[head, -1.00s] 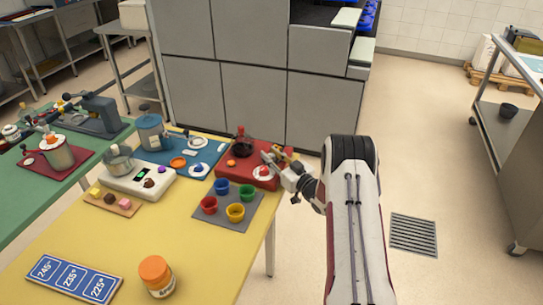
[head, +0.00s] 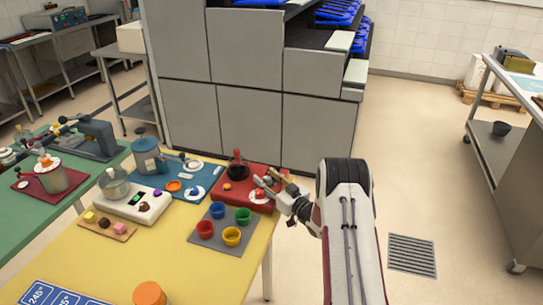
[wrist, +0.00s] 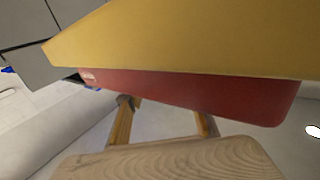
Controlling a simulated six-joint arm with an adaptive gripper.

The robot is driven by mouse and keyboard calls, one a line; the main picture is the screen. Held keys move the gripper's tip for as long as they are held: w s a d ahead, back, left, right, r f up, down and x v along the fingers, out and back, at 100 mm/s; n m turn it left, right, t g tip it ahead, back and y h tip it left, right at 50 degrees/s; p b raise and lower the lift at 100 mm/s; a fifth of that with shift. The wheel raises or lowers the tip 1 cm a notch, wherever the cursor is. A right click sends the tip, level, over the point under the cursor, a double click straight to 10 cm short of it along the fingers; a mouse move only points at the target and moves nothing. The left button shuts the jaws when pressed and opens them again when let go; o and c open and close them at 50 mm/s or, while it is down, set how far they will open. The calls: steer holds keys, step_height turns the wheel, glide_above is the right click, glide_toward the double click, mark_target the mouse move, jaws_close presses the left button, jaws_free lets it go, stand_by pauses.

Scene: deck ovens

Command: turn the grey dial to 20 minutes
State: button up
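No grey dial can be made out for certain in either view. In the head view a red board (head: 228,195) lies at the table's far right corner. A small white round plate with a red top (head: 259,195) sits on it; any markings are too small to read. My gripper (head: 277,181) is at that board's right edge, beside the plate and partly over it. In the wrist view two tan finger-like bars (wrist: 164,126) stand apart with nothing seen held between them. Contact with the plate cannot be told.
The yellow table (head: 190,262) also bears a blue board (head: 205,178), a white device (head: 133,208) and a grey mat with coloured cups (head: 209,238). An orange-lidded jar (head: 149,294) stands near the front. Grey deck ovens (head: 244,125) rise behind.

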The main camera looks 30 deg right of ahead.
steer(key=shift+d+n+y, duration=0.1)
steer(key=shift+n+y, duration=0.6)
steer(key=shift+y, duration=0.4)
